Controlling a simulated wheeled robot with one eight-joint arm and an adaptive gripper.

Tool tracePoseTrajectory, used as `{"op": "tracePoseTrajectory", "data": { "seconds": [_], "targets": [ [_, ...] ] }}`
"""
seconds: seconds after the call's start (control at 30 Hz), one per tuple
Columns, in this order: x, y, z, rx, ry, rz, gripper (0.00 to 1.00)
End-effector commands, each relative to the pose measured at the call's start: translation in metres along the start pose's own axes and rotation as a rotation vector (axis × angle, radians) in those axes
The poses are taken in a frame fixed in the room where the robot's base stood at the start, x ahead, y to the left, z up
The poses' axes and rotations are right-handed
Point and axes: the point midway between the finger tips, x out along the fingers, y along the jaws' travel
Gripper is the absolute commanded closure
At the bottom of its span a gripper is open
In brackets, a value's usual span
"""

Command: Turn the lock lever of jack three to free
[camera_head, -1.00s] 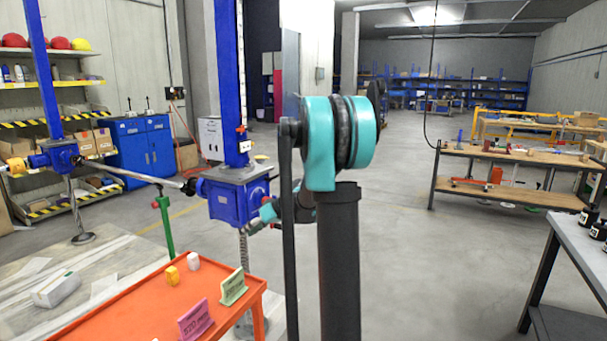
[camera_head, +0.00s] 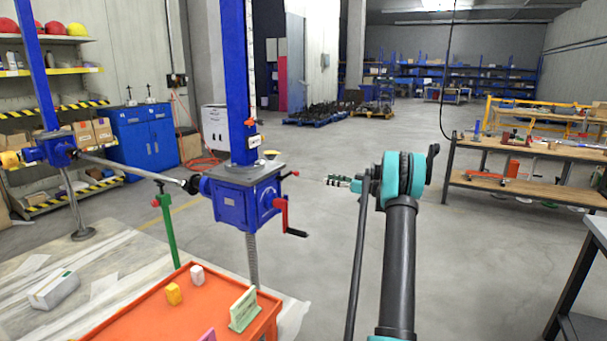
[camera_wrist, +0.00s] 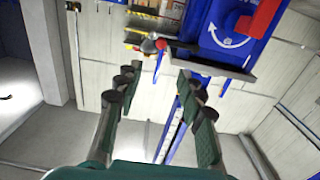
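No number is readable on the jack. My gripper (camera_head: 328,181) is right of the jack, pointing at it, apart from the lever. In the wrist view my gripper (camera_wrist: 158,87) has its fingers wide apart, with nothing between them. The red knob (camera_wrist: 161,44) shows beyond the fingertips, near the blue gearbox (camera_wrist: 222,45).
An orange tray table (camera_head: 150,310) with small blocks and a green sign (camera_head: 244,308) stands in front of the jack. A shaft (camera_head: 125,172) links it to another blue jack (camera_head: 55,150) at left. Open floor lies right of the jack.

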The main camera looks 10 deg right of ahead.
Motion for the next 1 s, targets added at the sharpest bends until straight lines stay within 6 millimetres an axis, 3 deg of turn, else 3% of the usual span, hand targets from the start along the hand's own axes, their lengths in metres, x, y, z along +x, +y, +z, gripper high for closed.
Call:
{"op": "tracePoseTrajectory", "data": {
  "seconds": [0.7,1.0],
  "targets": [
    [0.132,-0.002,0.000,0.002,-0.002,-0.003,0.61],
    [0.166,-0.002,0.000,0.002,-0.002,-0.002,0.61]
  ]
}}
